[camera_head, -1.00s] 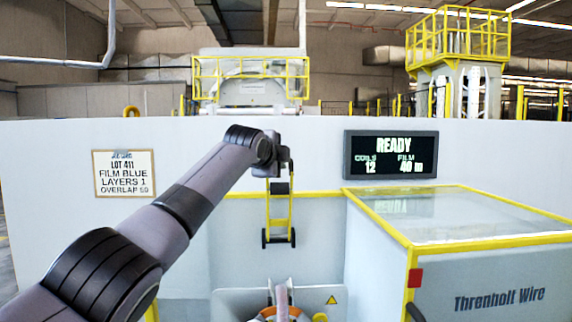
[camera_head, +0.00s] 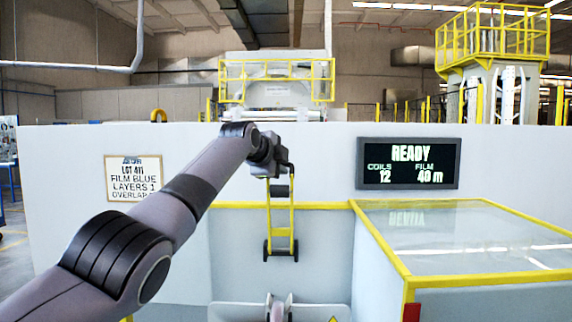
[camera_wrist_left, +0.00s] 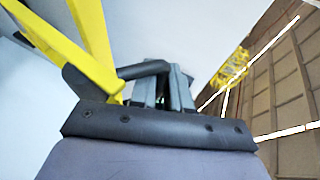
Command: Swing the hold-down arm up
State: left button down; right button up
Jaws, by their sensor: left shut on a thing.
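The hold-down arm, as far as I can tell, is the yellow ladder-like frame (camera_head: 268,219) with two black round ends at its bottom. It looks upright in the head view, in front of the pale machine wall. My left gripper (camera_head: 288,173) is at its top end. In the left wrist view the yellow bars (camera_wrist_left: 92,35) come in from the upper left, and a black handle bar (camera_wrist_left: 143,69) runs from them to the fingers of my left gripper (camera_wrist_left: 166,88), which are shut on it. My right gripper is in neither view.
A display (camera_head: 408,163) reads READY, coils 12, film 40 m. A glass-topped, yellow-edged cabinet (camera_head: 470,240) stands at the right. A film notice (camera_head: 133,178) hangs at the left. A grey plate (camera_head: 230,312) with a partly cut-off roller sits at the bottom.

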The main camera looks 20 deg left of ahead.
pick_arm(q)
jog(key=shift+f, duration=0.2)
dwell(0.3)
jog(key=c, duration=1.2)
grip_release()
jog(key=shift+o, duration=0.2)
jog(key=shift+a, duration=0.1)
